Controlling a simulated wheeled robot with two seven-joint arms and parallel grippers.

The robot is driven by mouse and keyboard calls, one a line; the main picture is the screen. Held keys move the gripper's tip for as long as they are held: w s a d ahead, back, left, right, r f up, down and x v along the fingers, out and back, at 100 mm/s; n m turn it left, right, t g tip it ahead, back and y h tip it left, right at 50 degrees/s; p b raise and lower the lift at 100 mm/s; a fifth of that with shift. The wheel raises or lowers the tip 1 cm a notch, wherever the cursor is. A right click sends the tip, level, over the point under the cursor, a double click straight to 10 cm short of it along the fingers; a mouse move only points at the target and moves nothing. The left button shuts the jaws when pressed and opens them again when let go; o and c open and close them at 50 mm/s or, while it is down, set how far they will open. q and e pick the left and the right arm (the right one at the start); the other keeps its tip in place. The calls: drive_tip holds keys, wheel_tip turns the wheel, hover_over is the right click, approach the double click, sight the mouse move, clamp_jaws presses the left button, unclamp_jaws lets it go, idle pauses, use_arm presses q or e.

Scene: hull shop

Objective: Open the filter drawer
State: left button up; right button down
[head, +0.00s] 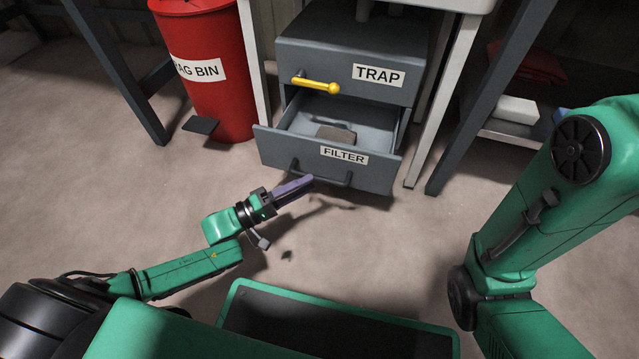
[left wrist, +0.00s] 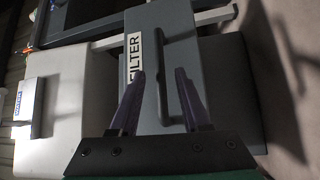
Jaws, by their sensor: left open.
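The filter drawer (head: 375,172) is the lower grey drawer of the cabinet, with a FILTER label. It stands pulled out, its inside showing, with a grey-brown block (head: 336,134) lying in it. Its dark bar handle (head: 335,181) is on the front; it also shows in the left wrist view (left wrist: 160,75). My left gripper (head: 308,181) is at the left part of this handle, with its purple fingers apart. In the left wrist view the handle lies between the fingers; I cannot tell whether they touch it. My right gripper is outside both views.
The TRAP drawer (head: 335,58) above is closed, with a yellow handle (head: 316,85). A red bin (head: 205,60) stands left of the cabinet, with table legs on both sides. A green-rimmed dark tray (head: 450,333) is at the bottom. The floor left of the drawer is mostly clear.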

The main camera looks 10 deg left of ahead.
sight(319, 177)
use_arm(q)
drive_tip(key=b+x, duration=0.1)
drive_tip(key=x, duration=0.3)
drive_tip(key=shift+w+d, duration=0.15)
drive_tip(key=shift+d, duration=0.05)
clamp_jaws()
idle(1.2)
